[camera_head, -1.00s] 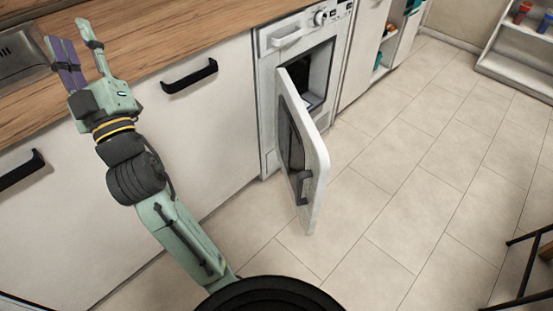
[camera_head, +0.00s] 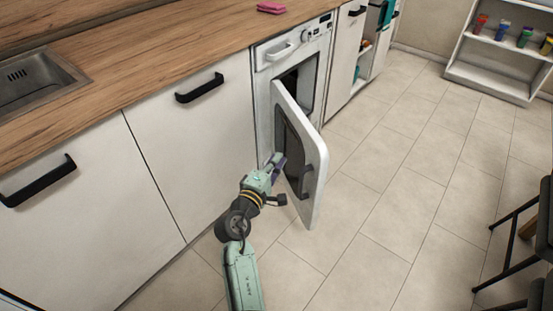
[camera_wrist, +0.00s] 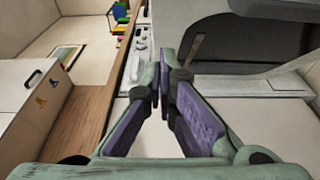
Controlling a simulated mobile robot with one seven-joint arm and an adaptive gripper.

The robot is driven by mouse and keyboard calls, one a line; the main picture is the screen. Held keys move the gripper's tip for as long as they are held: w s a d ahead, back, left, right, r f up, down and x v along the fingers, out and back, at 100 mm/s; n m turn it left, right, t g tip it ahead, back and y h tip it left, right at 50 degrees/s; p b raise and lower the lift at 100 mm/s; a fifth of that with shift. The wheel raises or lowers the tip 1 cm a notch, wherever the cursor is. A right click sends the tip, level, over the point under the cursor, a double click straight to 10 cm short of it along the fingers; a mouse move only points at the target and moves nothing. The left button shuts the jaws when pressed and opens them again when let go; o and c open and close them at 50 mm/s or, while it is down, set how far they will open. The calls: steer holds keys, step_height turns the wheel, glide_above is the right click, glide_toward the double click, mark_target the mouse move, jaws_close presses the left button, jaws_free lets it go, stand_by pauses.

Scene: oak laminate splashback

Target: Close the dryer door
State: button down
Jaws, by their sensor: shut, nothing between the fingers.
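The dryer (camera_head: 268,120) is built in under the counter, with a control panel along its top. Its white door (camera_head: 319,165) stands wide open, swung out over the floor, with a dark middle panel and a dark handle (camera_head: 307,182). The dark drum opening shows behind it. My gripper (camera_head: 278,160) is at the left side of the open door, close to its dark-panelled face; I cannot tell whether they touch. In the wrist view the purple-padded fingers (camera_wrist: 167,98) come together at their tips with nothing between them. A large grey and dark shape fills the right of that view.
White cabinets with black handles (camera_head: 199,88) line the left, under a wooden counter (camera_head: 150,70) with a sink (camera_head: 38,82). A pink item (camera_head: 271,8) lies on the counter. A chair (camera_head: 540,235) stands at the right. The tiled floor between is clear.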

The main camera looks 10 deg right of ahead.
mark_target(305, 133)
steer(key=shift+w+d+p, duration=0.5)
steer(key=shift+w+d, duration=0.5)
steer(key=shift+d, duration=0.4)
steer(key=shift+w+d+p, duration=0.5)
steer(key=shift+w+d, duration=0.55)
steer(key=shift+d, duration=0.3)
steer(key=shift+w+d+p, duration=0.5)
steer(key=shift+w+d, duration=0.5)
steer(key=shift+d, duration=0.4)
steer(key=shift+d, duration=0.15)
